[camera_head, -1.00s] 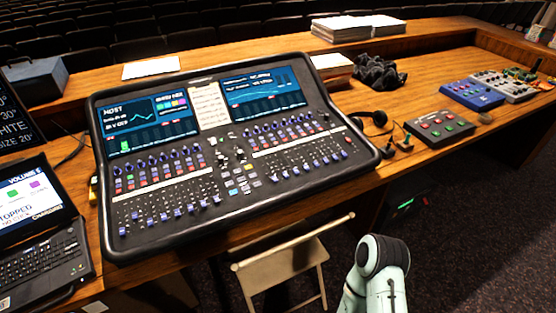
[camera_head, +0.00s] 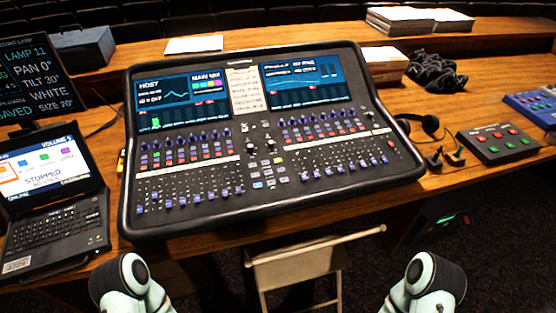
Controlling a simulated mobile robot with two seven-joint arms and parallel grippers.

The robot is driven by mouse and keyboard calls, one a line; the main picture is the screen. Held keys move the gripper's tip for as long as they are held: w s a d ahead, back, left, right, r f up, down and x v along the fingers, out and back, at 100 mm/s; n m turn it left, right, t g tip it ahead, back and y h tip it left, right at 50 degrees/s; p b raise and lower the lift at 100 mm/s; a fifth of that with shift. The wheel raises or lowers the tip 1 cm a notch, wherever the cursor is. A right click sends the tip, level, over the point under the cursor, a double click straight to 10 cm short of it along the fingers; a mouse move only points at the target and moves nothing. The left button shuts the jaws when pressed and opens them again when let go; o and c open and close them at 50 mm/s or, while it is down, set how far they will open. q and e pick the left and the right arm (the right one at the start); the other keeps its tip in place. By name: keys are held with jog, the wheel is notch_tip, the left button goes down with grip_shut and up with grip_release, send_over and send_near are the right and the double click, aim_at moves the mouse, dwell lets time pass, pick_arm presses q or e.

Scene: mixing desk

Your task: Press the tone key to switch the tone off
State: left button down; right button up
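The mixing desk (camera_head: 255,217) stands on the wooden table, tilted toward me, with two lit screens at its top. The left screen (camera_head: 182,98) reads "HOST" and shows a curve, coloured tiles and red meters, one with a green bar. The right screen (camera_head: 305,80) shows text and red meters. Small keys (camera_head: 265,178) sit in the middle of the desk between two fader banks. I cannot tell which one is the tone key. Parts of both my arms show at the bottom edge, in front of the table. Neither gripper is in view.
A laptop (camera_head: 50,178) stands left of the desk, with a dark text display (camera_head: 35,75) behind it. Headphones (camera_head: 425,124) and a box with red and green buttons (camera_head: 498,144) lie to the right. A folding chair (camera_head: 300,270) stands below the table's front edge.

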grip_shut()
